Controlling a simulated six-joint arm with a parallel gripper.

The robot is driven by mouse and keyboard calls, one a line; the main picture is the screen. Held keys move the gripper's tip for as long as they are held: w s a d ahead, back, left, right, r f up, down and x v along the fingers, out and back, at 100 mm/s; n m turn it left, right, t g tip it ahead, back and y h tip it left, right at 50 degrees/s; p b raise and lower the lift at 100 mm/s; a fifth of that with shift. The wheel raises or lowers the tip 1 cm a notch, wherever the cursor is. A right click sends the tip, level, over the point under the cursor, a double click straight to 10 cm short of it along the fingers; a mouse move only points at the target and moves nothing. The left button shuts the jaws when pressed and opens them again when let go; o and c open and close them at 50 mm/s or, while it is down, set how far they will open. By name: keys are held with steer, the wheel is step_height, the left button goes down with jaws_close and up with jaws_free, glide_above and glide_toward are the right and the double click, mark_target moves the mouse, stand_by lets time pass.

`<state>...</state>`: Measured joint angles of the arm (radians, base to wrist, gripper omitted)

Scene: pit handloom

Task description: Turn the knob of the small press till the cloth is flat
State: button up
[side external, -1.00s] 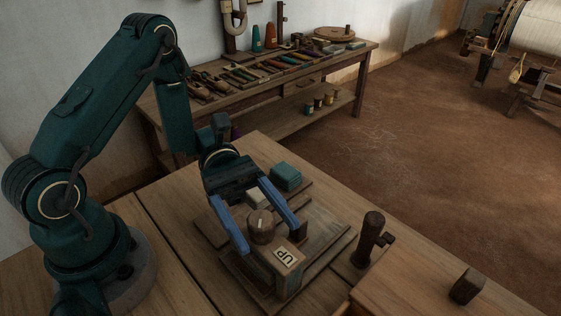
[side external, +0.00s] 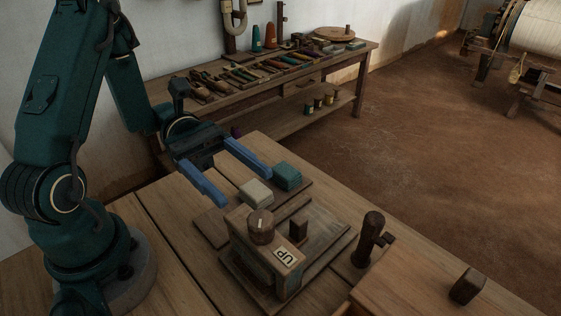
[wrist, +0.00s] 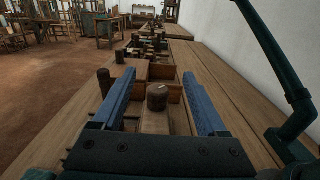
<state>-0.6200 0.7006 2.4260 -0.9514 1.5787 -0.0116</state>
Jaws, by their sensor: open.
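The small press (side external: 262,262) is a wooden block on a board, with a label reading "UP", upside down in the side view. Its round dark wooden knob (side external: 261,232) stands on top with a pale mark line; it also shows in the wrist view (wrist: 157,100). My gripper (side external: 245,189) is open and empty, behind and left of the knob, apart from it. In the wrist view its blue fingers (wrist: 158,77) appear either side of the knob. A cream folded piece (side external: 256,193) and a teal one (side external: 287,176) lie behind the press. I cannot tell whether cloth lies under the press.
A small dark wooden block (side external: 298,228) stands right of the knob. A dark upright post (side external: 372,232) with a side peg stands further right, and another dark block (side external: 467,287) lies near the right edge. A tool bench (side external: 340,62) runs along the wall.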

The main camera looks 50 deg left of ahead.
step_height(320, 180, up, 6)
steer(key=s+r+m+g+y, duration=0.1)
steer(key=s+f+m+g+y, duration=0.2)
steer(key=s+f+m+y, duration=0.35)
steer(key=m+y, duration=0.35)
steer(key=w+a+r+m+t+y, duration=0.3)
steer(key=a+r+m+t+y, duration=0.25)
steer(key=m+t+y, duration=0.3)
steer(key=m+g, duration=0.2)
steer(key=m, duration=0.2)
glide_above(297, 220)
steer(key=w+a, duration=0.2)
step_height(297, 220, down, 9)
steer(key=shift+m+g+h, duration=0.25)
steer(key=shift+m+g, duration=0.1)
steer(key=shift+m, duration=0.4)
steer(key=f, duration=0.1)
steer(key=s+d+f, duration=0.1)
steer(key=d+f, duration=0.1)
steer(key=shift+s+d+f, duration=0.15)
steer(key=shift+s+f, duration=0.05)
steer(key=shift+s, duration=0.2)
steer(key=x, duration=0.3)
steer(key=s+x, duration=0.1)
steer(key=x, duration=0.2)
steer(key=shift+s+f, duration=0.2)
steer(key=w, duration=1.2)
